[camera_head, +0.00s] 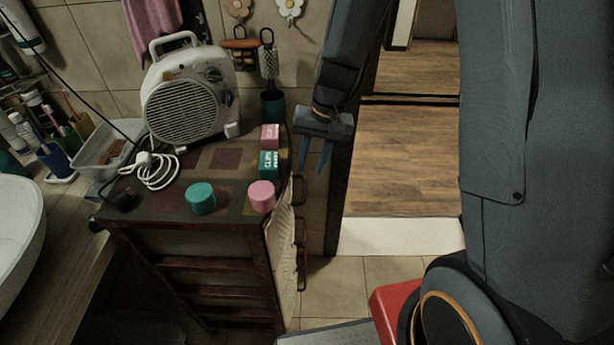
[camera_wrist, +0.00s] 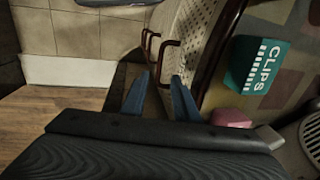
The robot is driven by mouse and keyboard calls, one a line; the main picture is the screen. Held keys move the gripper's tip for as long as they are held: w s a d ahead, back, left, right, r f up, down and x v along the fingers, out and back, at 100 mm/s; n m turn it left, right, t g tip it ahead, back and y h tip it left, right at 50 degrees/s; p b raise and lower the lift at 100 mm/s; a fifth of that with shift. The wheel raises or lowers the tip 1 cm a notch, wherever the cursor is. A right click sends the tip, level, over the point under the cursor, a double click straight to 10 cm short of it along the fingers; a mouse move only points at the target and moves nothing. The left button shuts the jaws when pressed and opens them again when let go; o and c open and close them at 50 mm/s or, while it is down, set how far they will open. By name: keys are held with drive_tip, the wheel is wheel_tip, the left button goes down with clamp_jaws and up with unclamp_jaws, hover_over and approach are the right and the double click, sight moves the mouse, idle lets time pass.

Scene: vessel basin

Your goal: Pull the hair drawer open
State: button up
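A small dark cabinet (camera_head: 228,229) has pale woven drawer fronts (camera_head: 283,243) on its right side, seen at a steep angle. Several brown bar handles stick out from them, stacked one above another. The top handle (camera_head: 299,190) also shows in the wrist view (camera_wrist: 168,44). I cannot read which drawer is the hair drawer, and the drawers look shut. My gripper (camera_head: 315,162) points down beside the cabinet's upper right edge, apart from the handles. Its two blue fingers are spread and empty, and they also show in the wrist view (camera_wrist: 159,85) just short of the top handle.
On the cabinet top stand a fan heater (camera_head: 190,98), a teal clips box (camera_head: 269,164), a pink box (camera_head: 270,137), a teal jar (camera_head: 201,198) and a pink jar (camera_head: 262,196). A doorway with wooden floor (camera_head: 405,160) opens right. Tiled floor (camera_head: 335,285) lies before the drawers.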

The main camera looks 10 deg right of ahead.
sight(305, 188)
drive_tip(key=shift+w+a+f+p, duration=0.1)
drive_tip(key=shift+a+f+p, duration=0.1)
drive_tip(key=shift+f, duration=1.05)
drive_tip(key=shift+a+f+p, duration=0.1)
drive_tip(key=shift+a+f, duration=0.15)
drive_tip(key=shift+f, duration=0.95)
drive_tip(key=shift+w+a+f+p, duration=0.1)
drive_tip(key=shift+a+f, duration=0.1)
drive_tip(key=shift+f, duration=1.05)
clamp_jaws()
